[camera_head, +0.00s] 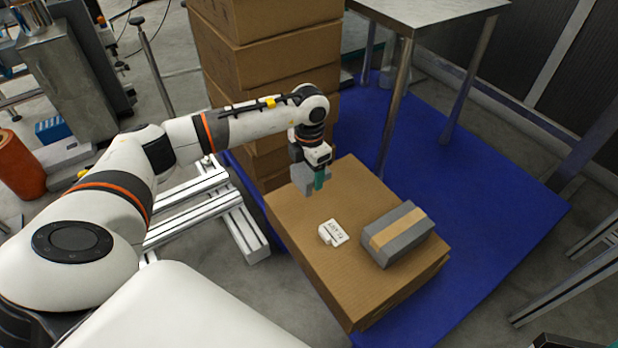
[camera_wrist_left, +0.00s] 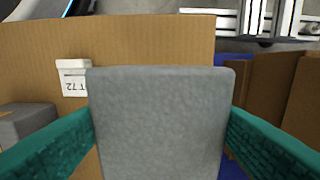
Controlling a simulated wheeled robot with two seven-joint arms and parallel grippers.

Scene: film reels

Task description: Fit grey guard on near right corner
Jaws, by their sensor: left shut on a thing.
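My left gripper (camera_head: 319,178) has teal fingers shut on a grey guard (camera_head: 304,179), above the far left part of a cardboard box (camera_head: 310,250). In the left wrist view the guard (camera_wrist_left: 160,125) fills the middle between both teal fingers and hides part of the box top (camera_wrist_left: 140,40) behind it. I cannot tell whether the guard touches the box. The near right corner of the box is bare in the head view, and the guard is well away from it. A dark part with a teal patch at the bottom right edge may be my right gripper; its jaws cannot be made out.
On the box top lie a small white lettered block (camera_head: 333,232) and a grey parcel with a tan band (camera_head: 399,233). The box stands on a blue mat (camera_head: 480,215). A tall stack of cartons (camera_head: 270,60) rises behind my left gripper, and a metal table (camera_head: 430,12) stands at the back.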

